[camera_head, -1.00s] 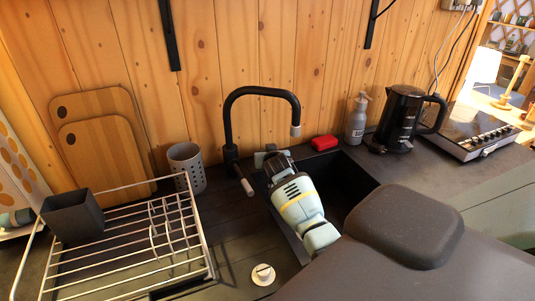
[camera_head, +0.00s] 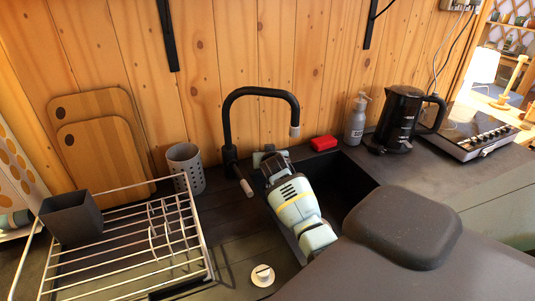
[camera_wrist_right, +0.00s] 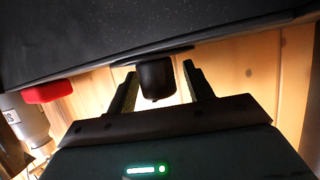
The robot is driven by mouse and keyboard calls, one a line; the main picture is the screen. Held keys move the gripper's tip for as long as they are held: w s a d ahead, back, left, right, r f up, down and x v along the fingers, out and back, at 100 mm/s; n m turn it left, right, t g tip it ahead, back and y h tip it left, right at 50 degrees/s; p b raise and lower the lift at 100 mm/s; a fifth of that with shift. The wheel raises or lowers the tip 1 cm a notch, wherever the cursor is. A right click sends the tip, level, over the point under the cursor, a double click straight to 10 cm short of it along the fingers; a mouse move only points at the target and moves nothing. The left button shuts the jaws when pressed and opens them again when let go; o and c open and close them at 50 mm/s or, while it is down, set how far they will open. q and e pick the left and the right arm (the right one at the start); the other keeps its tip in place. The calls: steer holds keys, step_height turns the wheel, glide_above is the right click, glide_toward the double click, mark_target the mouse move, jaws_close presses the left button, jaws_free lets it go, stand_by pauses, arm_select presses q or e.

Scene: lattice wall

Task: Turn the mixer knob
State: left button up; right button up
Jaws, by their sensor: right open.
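A short black knob (camera_wrist_right: 156,79) stands out from the dark counter in the right wrist view, which looks upside down. My right gripper (camera_wrist_right: 160,88) is open, with one finger on each side of the knob and no clear contact. In the head view my right gripper (camera_head: 271,160) is beside the base of the black tap (camera_head: 229,140), and the knob is hidden there. The tap has a small side lever with a grey end (camera_head: 247,188). My left gripper is not in view.
A black sink (camera_head: 345,185) lies under my right arm. A red block (camera_head: 324,142), a grey pump bottle (camera_head: 356,118) and a black kettle (camera_head: 400,115) stand to the right. A wire dish rack (camera_head: 130,250) and a grey cup (camera_head: 187,167) are on the left.

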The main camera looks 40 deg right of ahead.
steer(key=v, duration=0.7)
steer(key=shift+s+a+r, duration=0.15)
steer(key=shift+s+a, duration=0.05)
steer(key=shift+s, duration=0.1)
steer(key=shift+s+a, duration=0.1)
stand_by(0.6)
